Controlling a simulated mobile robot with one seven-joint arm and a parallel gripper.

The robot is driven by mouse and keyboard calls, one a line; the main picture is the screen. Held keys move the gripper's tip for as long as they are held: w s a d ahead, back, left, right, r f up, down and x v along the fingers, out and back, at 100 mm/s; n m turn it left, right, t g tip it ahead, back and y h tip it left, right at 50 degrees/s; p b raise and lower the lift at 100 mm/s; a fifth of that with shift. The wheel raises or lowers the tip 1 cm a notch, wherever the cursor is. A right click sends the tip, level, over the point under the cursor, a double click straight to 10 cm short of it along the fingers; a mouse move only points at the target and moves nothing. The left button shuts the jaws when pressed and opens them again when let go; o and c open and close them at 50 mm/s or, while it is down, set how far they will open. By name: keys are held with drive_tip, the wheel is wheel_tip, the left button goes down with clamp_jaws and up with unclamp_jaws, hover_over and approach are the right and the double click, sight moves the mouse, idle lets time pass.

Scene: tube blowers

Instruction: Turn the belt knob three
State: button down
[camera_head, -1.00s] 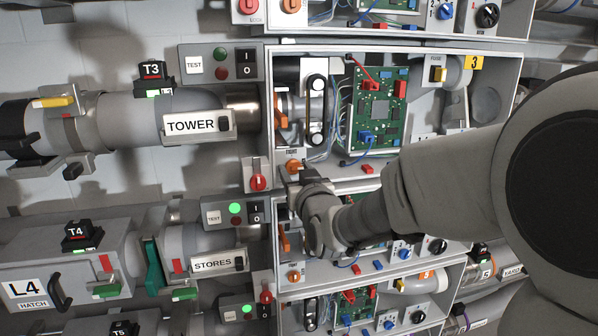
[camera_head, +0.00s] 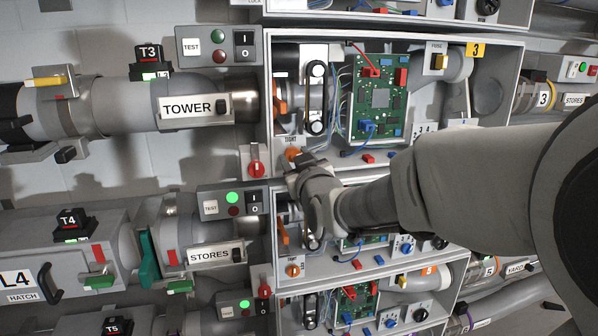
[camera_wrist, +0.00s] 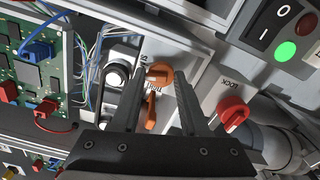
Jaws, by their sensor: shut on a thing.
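The orange belt knob (camera_head: 292,153) sits on the lower left front of the box with the yellow 3 tag (camera_head: 480,50). The knob also shows in the wrist view (camera_wrist: 158,73), between my fingertips, with small lettering beside it. My gripper (camera_head: 301,163) is at the knob and shut on it, seen from behind in the head view (camera_wrist: 157,84). Its fingers hide part of the knob's surroundings. Inside the box, a belt on two pulleys (camera_head: 316,98) stands beside a green circuit board (camera_head: 382,98).
A red lock knob (camera_head: 256,168) is close left of my gripper, also clear in the wrist view (camera_wrist: 234,113). A TEST switch panel (camera_head: 218,46) is above left. Another box with an orange knob (camera_head: 293,271) lies below. My arm crosses from the right.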

drive_tip(key=shift+n+b, duration=6.4)
drive_tip(key=shift+n, duration=1)
drive_tip(key=c, duration=0.7)
unclamp_jaws()
